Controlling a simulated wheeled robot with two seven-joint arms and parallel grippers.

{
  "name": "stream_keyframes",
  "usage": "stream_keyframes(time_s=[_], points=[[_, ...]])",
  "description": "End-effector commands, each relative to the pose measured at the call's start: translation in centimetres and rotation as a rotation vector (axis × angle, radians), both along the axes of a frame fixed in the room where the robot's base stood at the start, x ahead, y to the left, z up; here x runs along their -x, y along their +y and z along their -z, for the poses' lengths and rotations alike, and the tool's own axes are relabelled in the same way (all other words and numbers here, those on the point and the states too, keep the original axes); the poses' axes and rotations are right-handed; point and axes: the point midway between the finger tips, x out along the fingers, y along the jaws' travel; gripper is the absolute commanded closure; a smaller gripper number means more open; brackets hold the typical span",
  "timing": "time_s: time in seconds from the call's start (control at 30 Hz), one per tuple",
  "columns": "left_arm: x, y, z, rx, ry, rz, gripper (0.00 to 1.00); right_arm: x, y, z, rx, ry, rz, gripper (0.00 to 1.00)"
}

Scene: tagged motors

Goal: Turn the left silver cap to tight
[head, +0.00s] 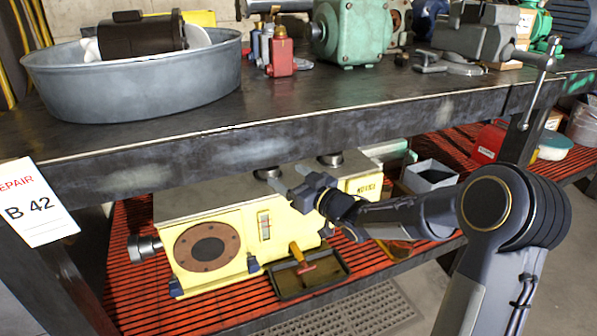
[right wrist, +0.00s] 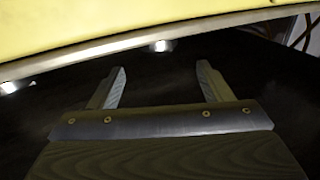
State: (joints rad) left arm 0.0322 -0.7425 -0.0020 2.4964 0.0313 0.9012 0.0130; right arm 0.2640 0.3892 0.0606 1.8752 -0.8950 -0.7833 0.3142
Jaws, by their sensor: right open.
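A yellow motor housing (head: 215,215) with a grey top plate stands on the red slatted shelf under the bench. Two short dark-to-silver caps rise from its top: the left cap (head: 266,173) and the right cap (head: 330,159). The bench edge partly hides both. My right gripper (head: 284,181) reaches in from the right, its fingers by the left cap. Contact cannot be told. In the right wrist view my right gripper (right wrist: 162,78) is open, with nothing seen between the fingers. The left gripper is not in view.
The workbench front edge (head: 270,135) overhangs the housing closely. A black tray (head: 325,274) with an orange-handled tool lies in front of it. A grey box (head: 431,176) stands to the right. A metal tub (head: 150,85) and several motors stand on the bench.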

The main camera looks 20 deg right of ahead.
Motion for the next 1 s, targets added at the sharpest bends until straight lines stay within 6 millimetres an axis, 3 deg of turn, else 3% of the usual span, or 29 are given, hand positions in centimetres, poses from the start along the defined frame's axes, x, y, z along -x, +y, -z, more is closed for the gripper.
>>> stream_keyframes(time_s=[0.17, 0.6, 1.0], points=[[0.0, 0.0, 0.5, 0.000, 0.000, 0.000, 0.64, -0.6, 0.3, 0.8, 0.023, 0.029, -0.023, 0.28], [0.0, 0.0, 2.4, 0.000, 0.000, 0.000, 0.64, -6.4, 2.9, 0.8, 0.022, 0.027, -0.023, 0.28], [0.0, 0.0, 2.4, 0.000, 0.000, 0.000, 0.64, -7.0, 3.2, 0.6, 0.021, 0.027, -0.022, 0.30]])
